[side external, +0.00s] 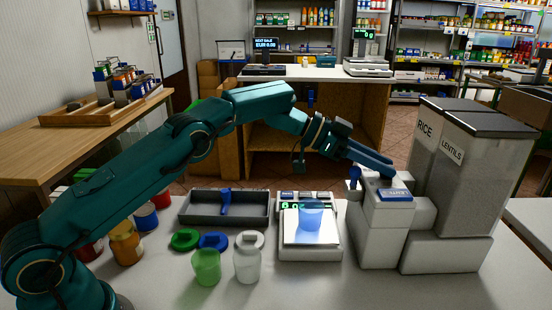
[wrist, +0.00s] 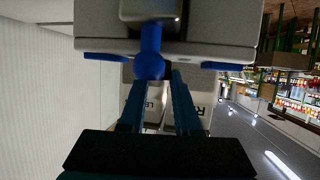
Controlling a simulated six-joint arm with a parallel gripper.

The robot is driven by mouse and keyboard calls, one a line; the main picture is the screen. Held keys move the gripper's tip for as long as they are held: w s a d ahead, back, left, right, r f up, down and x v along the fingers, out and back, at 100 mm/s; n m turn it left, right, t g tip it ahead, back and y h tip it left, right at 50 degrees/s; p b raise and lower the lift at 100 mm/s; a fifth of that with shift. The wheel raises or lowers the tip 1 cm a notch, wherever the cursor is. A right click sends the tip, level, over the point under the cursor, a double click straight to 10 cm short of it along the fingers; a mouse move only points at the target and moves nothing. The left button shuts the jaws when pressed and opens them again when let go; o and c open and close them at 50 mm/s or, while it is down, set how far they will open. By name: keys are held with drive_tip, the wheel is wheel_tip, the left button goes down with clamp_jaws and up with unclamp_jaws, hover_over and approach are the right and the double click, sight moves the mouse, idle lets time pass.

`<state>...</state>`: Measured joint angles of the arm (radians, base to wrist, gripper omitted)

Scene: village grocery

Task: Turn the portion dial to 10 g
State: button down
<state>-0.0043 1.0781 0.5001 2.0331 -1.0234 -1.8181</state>
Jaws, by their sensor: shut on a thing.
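The white lentils dispenser (side external: 380,237) stands right of the scale, with a blue label on its upper front and a blue knob (side external: 354,178) at its left. My gripper (side external: 388,170) reaches over the dispenser's top from the left. Its jaws are shut on a part there that I take to be the portion dial; the fingers hide it and no gram marks are readable. In the wrist view my two blue fingers (wrist: 158,90) stand apart, with a blue round-ended knob (wrist: 149,66) by their tips. A translucent blue cup (side external: 310,218) stands on the scale (side external: 310,250).
Tall rice (side external: 428,135) and lentils (side external: 470,190) bins stand close behind and right of the dispenser. A grey tray (side external: 252,209) holds a blue scoop (side external: 225,202).

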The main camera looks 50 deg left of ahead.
drive_tip(key=shift+w+d+r, duration=0.1)
drive_tip(key=shift+r, duration=0.05)
idle(0.7)
drive_tip(key=c, duration=0.6)
unclamp_jaws()
